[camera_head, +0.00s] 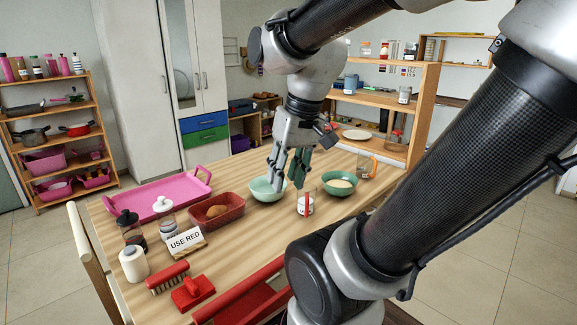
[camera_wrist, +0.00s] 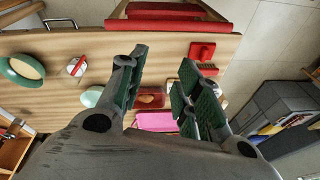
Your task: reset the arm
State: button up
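My gripper (camera_head: 286,178) hangs from my arm over the wooden table, fingers pointing down. In the head view it overlaps the pale green bowl (camera_head: 262,191); how high it is above the table is hard to tell. In the wrist view my gripper (camera_wrist: 160,75) has its two green-padded fingers spread apart with nothing held between them.
The table (camera_head: 245,235) also holds a pink tray (camera_head: 150,193), a red basket (camera_head: 232,204) with a brown item, a "USE RED" sign (camera_head: 186,242), bottles, and red brushes (camera_head: 192,292). A wooden shelf (camera_head: 424,110) stands behind at right. The table's front middle is bare.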

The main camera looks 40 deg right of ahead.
jog(key=shift+s+r+n+t+h, duration=0.25)
jog(key=shift+r+n+t+h, duration=0.25)
jog(key=shift+r+n+t, duration=0.45)
dwell(0.7)
